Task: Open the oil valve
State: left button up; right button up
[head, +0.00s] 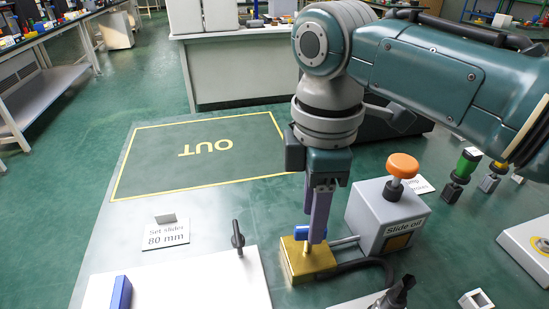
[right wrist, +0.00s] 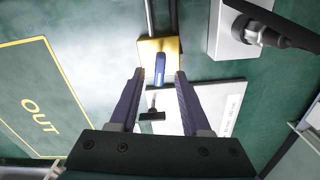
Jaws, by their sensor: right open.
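The oil valve is a brass block (head: 308,262) with a blue handle (head: 301,232) on top. A metal pipe (head: 345,242) joins it to a grey box marked "Slide oil" (head: 388,222) with an orange knob (head: 403,165). My right gripper (head: 318,240) is open, pointing down over the valve and partly hiding the handle. In the right wrist view, the handle (right wrist: 159,70) lies between the open fingers, with a gap on each side, running roughly in line with the pipe. The brass block (right wrist: 148,48) shows behind it. My left gripper is not in view.
A black hose (head: 365,264) runs by the valve. A white plate (head: 190,283) with a dark upright lever (head: 238,240) and a blue block (head: 121,292) lies left. A dark-topped part (head: 398,292) stands at front right. The yellow-outlined OUT area (head: 150,170) is clear.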

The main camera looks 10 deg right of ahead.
jog(key=shift+f, duration=0.95)
jog(key=shift+c, duration=0.4)
grip_shut()
